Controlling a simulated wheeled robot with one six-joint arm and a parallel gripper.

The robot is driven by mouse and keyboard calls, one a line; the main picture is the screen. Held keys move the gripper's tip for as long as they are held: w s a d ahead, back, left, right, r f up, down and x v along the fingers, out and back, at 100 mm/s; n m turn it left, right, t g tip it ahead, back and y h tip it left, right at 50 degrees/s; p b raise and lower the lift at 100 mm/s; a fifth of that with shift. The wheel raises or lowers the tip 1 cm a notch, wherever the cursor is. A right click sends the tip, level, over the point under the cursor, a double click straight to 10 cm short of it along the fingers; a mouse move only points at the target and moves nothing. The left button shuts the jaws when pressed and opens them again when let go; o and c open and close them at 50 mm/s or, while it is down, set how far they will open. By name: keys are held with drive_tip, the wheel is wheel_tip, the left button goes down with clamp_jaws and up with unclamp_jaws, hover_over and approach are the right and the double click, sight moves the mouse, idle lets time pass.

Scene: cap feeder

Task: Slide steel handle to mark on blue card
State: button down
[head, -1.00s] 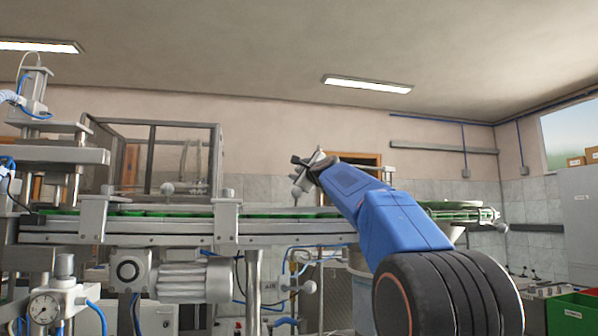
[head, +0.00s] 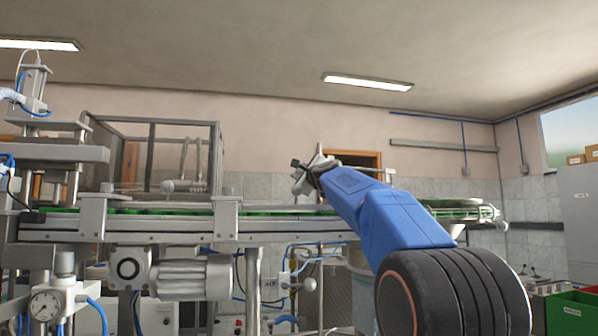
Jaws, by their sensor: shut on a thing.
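My gripper (head: 306,176) is at the end of my blue arm, near the middle of the head view. It appears just above the conveyor's line, but I cannot tell how far apart they are in depth. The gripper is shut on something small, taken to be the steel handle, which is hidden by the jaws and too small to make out. I cannot make out a blue card or a mark on it in the head view.
A long conveyor (head: 170,226) with a green belt crosses the view behind my arm. A framed guard (head: 152,122) stands above it. A pneumatic press (head: 52,152) is at the left. A green crate (head: 574,312) is at the lower right. The space above the gripper is clear.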

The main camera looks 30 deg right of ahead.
drive_tip(key=c, duration=1.5)
unclamp_jaws()
drive_tip(key=shift+o, duration=0.2)
drive_tip(key=shift+s, duration=0.1)
drive_tip(key=v, duration=1.1)
drive_tip(key=shift+s, duration=0.35)
drive_tip(key=shift+s+a+f, duration=0.1)
drive_tip(key=shift+a, duration=0.05)
